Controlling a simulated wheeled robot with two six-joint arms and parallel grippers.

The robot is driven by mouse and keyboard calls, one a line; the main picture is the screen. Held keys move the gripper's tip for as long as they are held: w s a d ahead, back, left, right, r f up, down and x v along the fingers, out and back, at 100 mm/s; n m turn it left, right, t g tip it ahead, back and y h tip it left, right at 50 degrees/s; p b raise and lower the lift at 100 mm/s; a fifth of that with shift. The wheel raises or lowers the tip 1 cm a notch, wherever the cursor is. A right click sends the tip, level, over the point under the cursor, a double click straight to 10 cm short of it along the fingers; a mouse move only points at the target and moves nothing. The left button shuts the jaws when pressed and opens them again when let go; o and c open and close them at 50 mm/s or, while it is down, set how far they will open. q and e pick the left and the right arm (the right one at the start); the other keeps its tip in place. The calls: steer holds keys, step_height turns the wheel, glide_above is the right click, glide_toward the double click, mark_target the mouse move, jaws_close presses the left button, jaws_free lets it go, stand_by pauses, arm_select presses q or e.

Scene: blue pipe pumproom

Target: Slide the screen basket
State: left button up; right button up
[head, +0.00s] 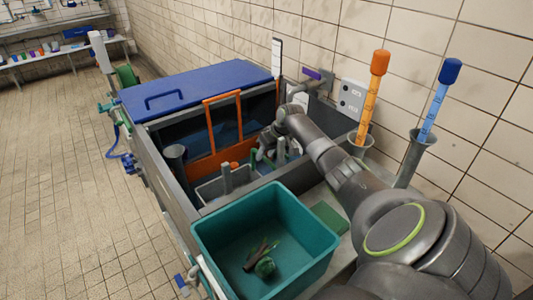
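A grey open basket (209,190), which looks like the screen basket, sits low in the grey tank in front of an orange-framed screen (207,126). Upright grey posts rise from it. My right arm reaches in from the right over the tank, and my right gripper (264,150) points down at the basket's right part, close to the posts. The fingers are small and partly hidden among the posts, so I cannot tell whether they are open, shut or touching. My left gripper is not in view.
A teal bin (226,255) with some debris stands in front of the tank. A blue lid (197,88) covers the tank's far part. Orange-handled (370,95) and blue-handled (439,100) tools stand in grey holders at right. The floor at left is clear.

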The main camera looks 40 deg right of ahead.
steer(key=v, duration=1.7)
steer(key=shift+r+b, duration=0.2)
steer(key=shift+b, duration=0.15)
